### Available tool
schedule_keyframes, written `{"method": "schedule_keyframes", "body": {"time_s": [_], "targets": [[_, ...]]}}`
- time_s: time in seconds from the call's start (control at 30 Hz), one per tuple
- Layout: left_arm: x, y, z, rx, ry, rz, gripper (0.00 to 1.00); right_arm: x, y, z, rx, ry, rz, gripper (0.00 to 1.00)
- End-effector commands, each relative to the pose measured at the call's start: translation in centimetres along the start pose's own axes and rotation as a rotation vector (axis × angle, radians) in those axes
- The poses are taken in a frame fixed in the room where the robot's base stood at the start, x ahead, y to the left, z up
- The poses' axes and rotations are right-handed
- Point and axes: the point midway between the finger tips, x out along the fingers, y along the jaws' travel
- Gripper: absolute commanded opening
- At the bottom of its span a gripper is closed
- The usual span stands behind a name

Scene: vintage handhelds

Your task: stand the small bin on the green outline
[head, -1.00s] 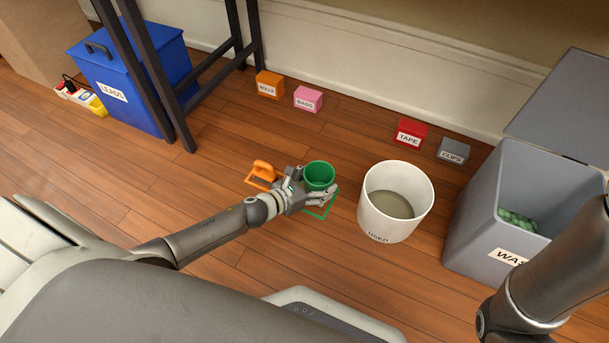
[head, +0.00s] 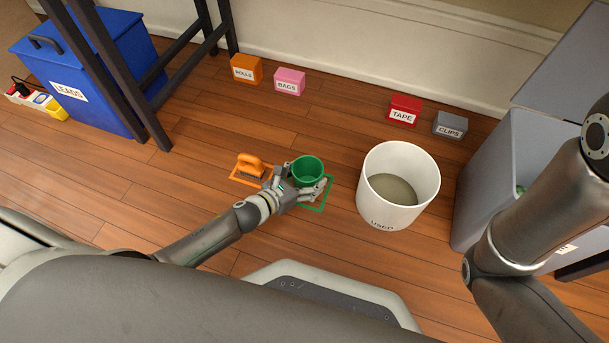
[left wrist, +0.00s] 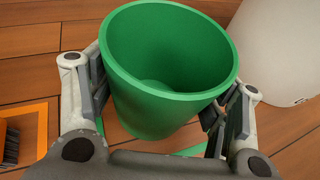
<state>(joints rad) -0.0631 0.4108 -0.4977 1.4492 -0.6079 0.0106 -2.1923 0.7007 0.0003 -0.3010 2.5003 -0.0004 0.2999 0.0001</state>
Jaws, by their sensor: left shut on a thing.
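The small bin (head: 307,169) is a green, empty, round cup shape, wider at its rim. My left gripper (head: 306,184) is shut on it, one finger on each side, and holds it upright. The bin also fills the middle of the left wrist view (left wrist: 168,70). The green outline (head: 327,195) is a square on the floor; the bin and gripper cover part of it in the head view. I cannot tell whether the bin's base touches the floor. My right arm shows at the right, but its gripper is out of view.
An orange-handled brush (head: 250,165) lies on an orange outline (head: 236,178) just left of my gripper. A white bin marked USED (head: 372,208) stands close on the right. Small labelled boxes, such as the red TAPE box (head: 405,110), line the wall. Floor in front is clear.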

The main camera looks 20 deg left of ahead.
Motion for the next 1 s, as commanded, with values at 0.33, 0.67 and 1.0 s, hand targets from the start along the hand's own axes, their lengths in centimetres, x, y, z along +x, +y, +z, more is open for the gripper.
{"method": "schedule_keyframes", "body": {"time_s": [0.33,0.67,1.0], "targets": [[0.1,0.0,-0.3,0.001,0.000,0.000,0.90,-0.3,0.0,-0.2,0.000,0.001,0.000,0.00],[0.1,0.0,-0.3,0.001,0.000,0.000,0.93,-0.2,0.0,-0.1,-0.001,0.001,0.000,0.00],[-2.9,0.0,0.2,-0.002,0.004,0.000,0.93,1.6,0.4,0.6,-0.001,0.000,0.000,0.00]]}}
